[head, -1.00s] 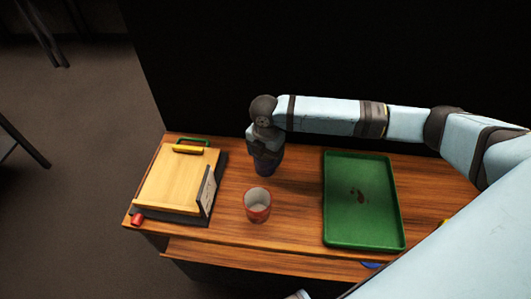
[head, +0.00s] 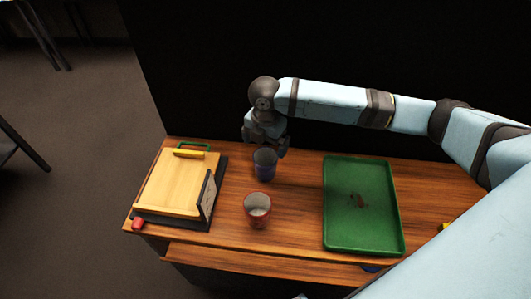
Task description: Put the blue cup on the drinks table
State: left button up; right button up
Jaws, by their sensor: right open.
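The blue cup (head: 265,166) stands upright on the wooden table (head: 300,215), behind the red cup (head: 257,210). It is dark blue and its open rim shows. My right gripper (head: 268,150) is open just behind and above the cup, with a finger near each side of the rim. I cannot tell whether the fingers touch it. My left gripper is not in view. Nothing in view is clearly marked as the drinks table.
A green tray (head: 335,235) lies to the right of the cups. A wooden board (head: 172,185) with a small upright card (head: 208,195) lies at the left. A small red object (head: 137,223) is at the left front edge. Dark furniture stands at the far left.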

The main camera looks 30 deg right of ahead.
notch_tip(320, 180, up, 5)
jog(key=shift+r, duration=0.2)
dwell(0.6)
